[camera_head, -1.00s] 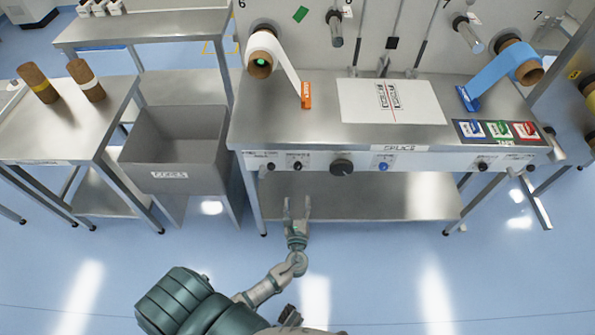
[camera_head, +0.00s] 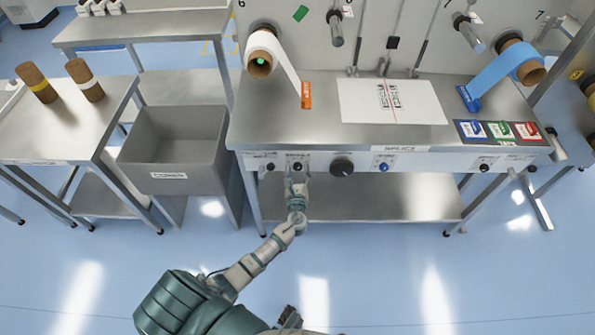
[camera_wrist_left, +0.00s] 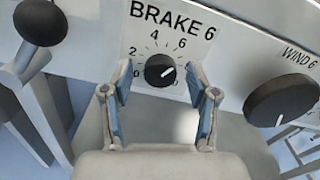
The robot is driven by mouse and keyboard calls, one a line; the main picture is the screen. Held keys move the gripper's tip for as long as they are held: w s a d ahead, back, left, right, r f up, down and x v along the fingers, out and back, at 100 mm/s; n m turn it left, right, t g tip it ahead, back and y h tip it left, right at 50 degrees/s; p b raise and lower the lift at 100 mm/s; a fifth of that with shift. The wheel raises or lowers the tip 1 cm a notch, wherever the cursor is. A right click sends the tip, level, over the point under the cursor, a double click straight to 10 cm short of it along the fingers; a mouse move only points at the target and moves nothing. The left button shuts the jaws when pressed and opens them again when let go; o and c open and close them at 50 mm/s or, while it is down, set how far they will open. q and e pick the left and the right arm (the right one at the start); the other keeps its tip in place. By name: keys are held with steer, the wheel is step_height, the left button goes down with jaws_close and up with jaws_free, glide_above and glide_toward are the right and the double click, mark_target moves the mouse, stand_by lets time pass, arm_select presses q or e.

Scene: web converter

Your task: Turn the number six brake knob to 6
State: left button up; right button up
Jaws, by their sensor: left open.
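The brake knob (camera_wrist_left: 160,70) is a small black round knob on the panel under the label "BRAKE 6", with a printed number scale around it. Its light mark points right and slightly up, below the 6 (camera_wrist_left: 182,43); the right finger hides part of the scale. My left gripper (camera_wrist_left: 159,74) is open, with one blue-padded finger on each side of the knob; I cannot tell whether either touches it. In the head view my left gripper (camera_head: 297,177) is at the front panel, just below the knob (camera_head: 298,166).
The larger black "WIND 6" knob (camera_wrist_left: 284,101) is to the right, and a black ball-shaped knob (camera_wrist_left: 40,22) is to the left. A grey bin (camera_head: 172,142) stands left of the bench (camera_head: 320,130). A shelf (camera_head: 380,197) lies below the panel.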

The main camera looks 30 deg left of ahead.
arm_select(q)
jaws_close()
arm_select(e)
steer(key=shift+s+f, duration=0.1)
steer(key=shift+f, duration=0.05)
arm_select(q)
steer(key=shift+n, duration=0.4)
steer(key=shift+c, duration=0.8)
jaws_free()
steer(key=shift+o, duration=0.8)
steer(key=v, duration=1.2)
arm_select(e)
steer(key=shift+r, duration=0.35)
arm_select(q)
steer(key=shift+f, duration=0.1)
arm_select(e)
steer(key=shift+w, duration=0.2)
